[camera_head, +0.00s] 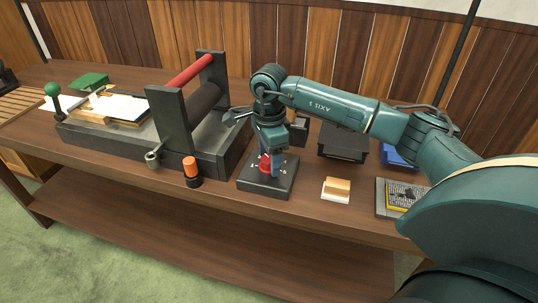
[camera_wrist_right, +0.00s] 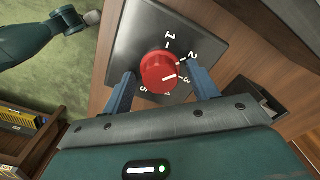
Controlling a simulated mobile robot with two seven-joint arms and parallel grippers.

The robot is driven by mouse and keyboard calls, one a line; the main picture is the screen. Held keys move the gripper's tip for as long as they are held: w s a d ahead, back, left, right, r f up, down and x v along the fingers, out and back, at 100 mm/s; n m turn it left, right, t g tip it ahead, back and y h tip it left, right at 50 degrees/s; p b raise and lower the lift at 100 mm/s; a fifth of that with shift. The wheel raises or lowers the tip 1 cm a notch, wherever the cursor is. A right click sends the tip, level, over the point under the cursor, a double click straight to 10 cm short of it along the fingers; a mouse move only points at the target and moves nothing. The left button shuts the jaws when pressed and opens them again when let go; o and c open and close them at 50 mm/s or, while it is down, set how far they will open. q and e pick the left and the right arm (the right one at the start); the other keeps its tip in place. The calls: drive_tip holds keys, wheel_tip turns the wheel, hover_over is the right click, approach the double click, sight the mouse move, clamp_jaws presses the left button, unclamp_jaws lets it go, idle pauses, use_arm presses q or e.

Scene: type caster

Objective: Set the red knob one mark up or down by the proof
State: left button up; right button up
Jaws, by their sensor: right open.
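The red knob (camera_head: 265,162) sits on a dark square dial box (camera_head: 262,186) near the table's front edge. In the right wrist view the red knob (camera_wrist_right: 158,70) is ringed by marks 1 to 5 on the dial plate (camera_wrist_right: 135,42). Its white pointer line seems to face the 3. My right gripper (camera_head: 268,165) is over the box, pointing down. In the wrist view its open fingers (camera_wrist_right: 161,74) stand on either side of the knob, apparently with gaps. White sheets (camera_head: 118,106) lie on the press bed; any print on them is too small to read. My left gripper is not in view.
The press (camera_head: 215,140) with a red bar (camera_head: 190,70) stands left of the dial box. An orange-topped black cylinder (camera_head: 191,171) is between them. To the right are a wooden block (camera_head: 338,186), a dark box (camera_head: 343,142), a blue bin (camera_head: 392,154) and a type tray (camera_head: 388,209).

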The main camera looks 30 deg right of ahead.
drive_tip(key=shift+c, duration=0.2)
drive_tip(key=c, duration=0.9)
drive_tip(key=shift+c, duration=0.2)
drive_tip(key=m, duration=0.4)
drive_tip(key=shift+m, duration=0.4)
drive_tip(key=shift+r+m, duration=0.1)
drive_tip(key=shift+m, duration=2.4)
drive_tip(key=o, duration=1)
